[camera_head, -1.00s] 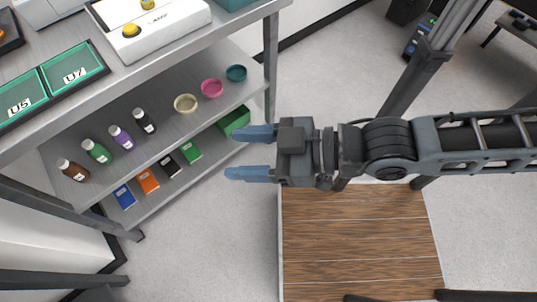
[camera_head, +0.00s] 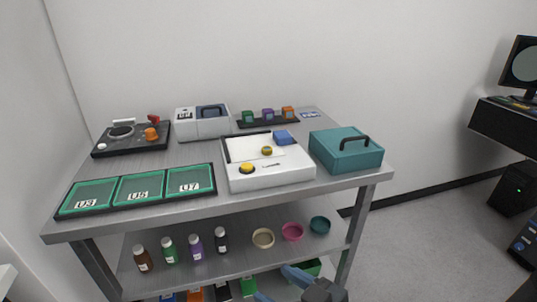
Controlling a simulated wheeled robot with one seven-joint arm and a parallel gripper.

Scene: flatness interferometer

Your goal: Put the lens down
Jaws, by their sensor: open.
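My gripper (camera_head: 274,283) is at the bottom edge of the view, partly cut off. Its two blue fingers are apart, and I see nothing between them. It is in front of the bench's lower shelves, below the worktop. I cannot pick out a lens for certain. A white instrument (camera_head: 270,178) stands on the worktop with a yellow button (camera_head: 247,169) and a small yellow round piece (camera_head: 267,151) on top; I cannot tell whether that piece is a lens. A tray with green compartments marked U3 (camera_head: 88,198), U5 (camera_head: 139,188) and U7 (camera_head: 190,180) lies at the front left.
A teal case (camera_head: 346,152) stands at the worktop's right end. A black device (camera_head: 131,138) and a grey-white box (camera_head: 202,123) stand behind. Several coloured blocks sit on a dark rack (camera_head: 268,122). Bottles (camera_head: 195,247) and round dishes (camera_head: 292,232) stand on the shelf below.

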